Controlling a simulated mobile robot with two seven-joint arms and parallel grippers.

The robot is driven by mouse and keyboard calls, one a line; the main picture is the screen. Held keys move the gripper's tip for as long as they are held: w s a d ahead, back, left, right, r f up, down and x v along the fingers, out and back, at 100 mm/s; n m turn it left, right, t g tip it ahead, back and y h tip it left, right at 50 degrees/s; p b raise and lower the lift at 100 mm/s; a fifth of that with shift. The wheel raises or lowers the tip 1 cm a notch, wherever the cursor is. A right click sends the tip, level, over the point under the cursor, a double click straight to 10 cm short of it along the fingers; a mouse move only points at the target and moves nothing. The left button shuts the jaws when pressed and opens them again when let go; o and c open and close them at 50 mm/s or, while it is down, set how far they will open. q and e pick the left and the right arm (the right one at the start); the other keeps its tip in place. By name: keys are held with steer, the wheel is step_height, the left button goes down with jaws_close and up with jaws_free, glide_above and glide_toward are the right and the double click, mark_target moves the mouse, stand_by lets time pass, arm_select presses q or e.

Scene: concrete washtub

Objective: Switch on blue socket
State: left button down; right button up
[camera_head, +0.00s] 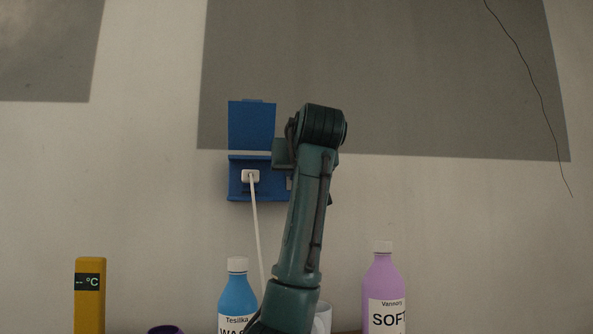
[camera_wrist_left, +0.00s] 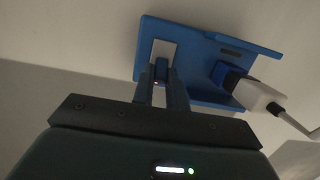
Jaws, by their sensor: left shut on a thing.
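The blue socket (camera_head: 235,180) is on the wall, with its blue lid (camera_head: 251,125) raised. A white plug (camera_head: 250,176) with a white cable sits in its left part. In the left wrist view the socket (camera_wrist_left: 202,72) appears tilted, with the plug (camera_wrist_left: 257,95) at right and a pale switch plate (camera_wrist_left: 164,50) at left. My left gripper (camera_wrist_left: 161,84) reaches the switch plate, its fingers close together around a small dark switch piece there. In the head view my arm covers the socket's right part and the fingers. My right gripper is not in view.
Below stand a blue bottle (camera_head: 238,290), a pink bottle (camera_head: 382,290) and a yellow thermometer-like device (camera_head: 89,300). A white mug (camera_head: 323,316) is partly behind my arm. A purple object (camera_head: 165,329) shows at the bottom edge. The wall around the socket is clear.

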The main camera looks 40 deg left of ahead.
arm_select(q)
steer(key=c, duration=1.4)
jaws_free()
steer(key=b+v, duration=0.4)
steer(key=v, duration=0.9)
steer(key=shift+d, duration=0.15)
